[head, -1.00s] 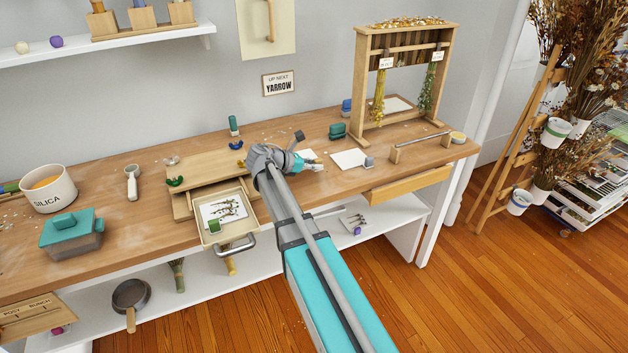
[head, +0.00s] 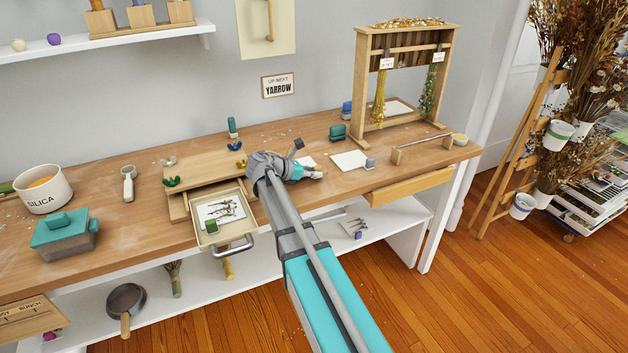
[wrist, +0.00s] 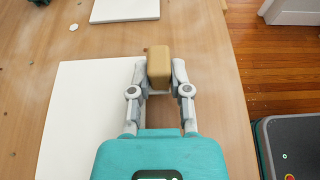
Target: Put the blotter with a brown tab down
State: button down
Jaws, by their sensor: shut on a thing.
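My gripper (wrist: 160,76) is shut on a tan-brown block, the brown tab (wrist: 159,62), in the wrist view. The white sheet of the blotter (wrist: 85,110) lies to the left of the fingers, its upper right corner beside the tab. In the head view my gripper (head: 318,174) points right, low over the front of the workbench, and part of the white sheet (head: 308,161) shows behind it. I cannot tell whether the sheet touches the bench top.
Another white blotter (head: 347,159) with a grey-blue tab (head: 370,163) lies just right of my gripper. An open drawer (head: 243,237) holding sprigs is to the left.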

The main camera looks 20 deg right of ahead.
jog(key=shift+f, duration=0.55)
jog(key=shift+f+b, duration=0.15)
jog(key=shift+b, duration=0.25)
jog(key=c, duration=0.6)
grip_release()
jog(key=shift+r, duration=0.25)
jog(key=shift+a+r+p, duration=0.15)
jog(key=shift+a+p, duration=0.1)
jog(key=shift+p, duration=0.1)
jog(key=p+v, duration=0.4)
jog(key=v, duration=0.7)
jog(key=shift+a, duration=0.3)
